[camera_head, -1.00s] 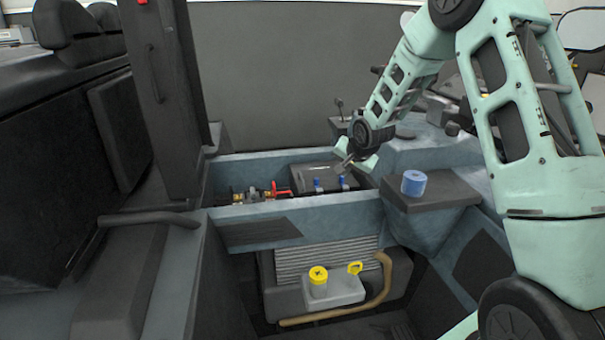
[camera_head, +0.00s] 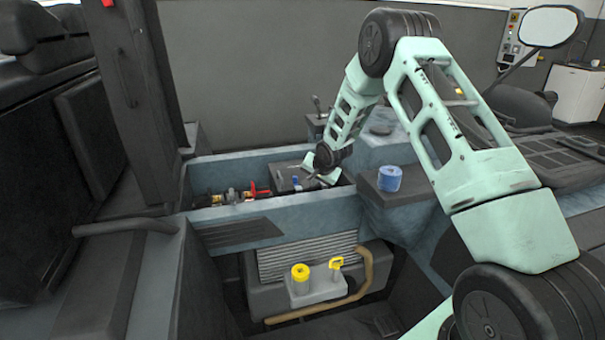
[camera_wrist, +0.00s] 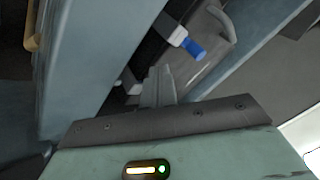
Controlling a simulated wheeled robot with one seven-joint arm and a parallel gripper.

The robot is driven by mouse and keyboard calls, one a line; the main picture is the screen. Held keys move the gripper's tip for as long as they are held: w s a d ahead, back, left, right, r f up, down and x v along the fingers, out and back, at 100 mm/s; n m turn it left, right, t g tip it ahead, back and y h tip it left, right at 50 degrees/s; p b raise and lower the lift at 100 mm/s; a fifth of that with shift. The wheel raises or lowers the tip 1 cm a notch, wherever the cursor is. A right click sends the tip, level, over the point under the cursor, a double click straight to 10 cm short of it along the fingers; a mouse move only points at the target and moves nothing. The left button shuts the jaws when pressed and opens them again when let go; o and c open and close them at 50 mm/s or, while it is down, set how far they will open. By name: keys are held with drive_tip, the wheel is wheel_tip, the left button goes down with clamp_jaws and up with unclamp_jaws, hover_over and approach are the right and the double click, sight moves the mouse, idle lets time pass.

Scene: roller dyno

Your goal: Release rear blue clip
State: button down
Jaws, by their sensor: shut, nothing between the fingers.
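A dark box (camera_head: 281,180) with a lid sits in the grey-blue compartment. One blue clip (camera_head: 296,182) stands at its near edge, just left of my gripper (camera_head: 313,175). In the wrist view a blue clip (camera_wrist: 193,48) on a white bracket shows upper right of my gripper (camera_wrist: 159,86), apart from the fingers. A second white bracket (camera_wrist: 130,84) is partly hidden behind the fingers, and I cannot see its blue part. My gripper is shut and empty, low over the box. I cannot tell whether the fingertips touch anything.
Red-handled valve fittings (camera_head: 240,194) lie left of the box. A blue roll (camera_head: 390,178) stands on a dark ledge to the right. The compartment's near wall (camera_head: 340,205) runs in front, with a yellow-capped white tank (camera_head: 316,287) below. A dark pillar (camera_head: 140,100) rises on the left.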

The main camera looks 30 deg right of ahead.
sight(299, 184)
drive_tip(key=shift+w+a+p, duration=0.25)
drive_tip(key=shift+w+a, duration=0.25)
drive_tip(key=shift+w, duration=0.4)
drive_tip(key=shift+w+a+p, duration=0.25)
drive_tip(key=shift+w+a, duration=0.2)
drive_tip(key=shift+w, duration=0.45)
drive_tip(key=shift+w+d, duration=0.15)
drive_tip(key=shift+w, duration=0.45)
drive_tip(key=shift+w+d, duration=0.15)
drive_tip(key=shift+w, duration=0.4)
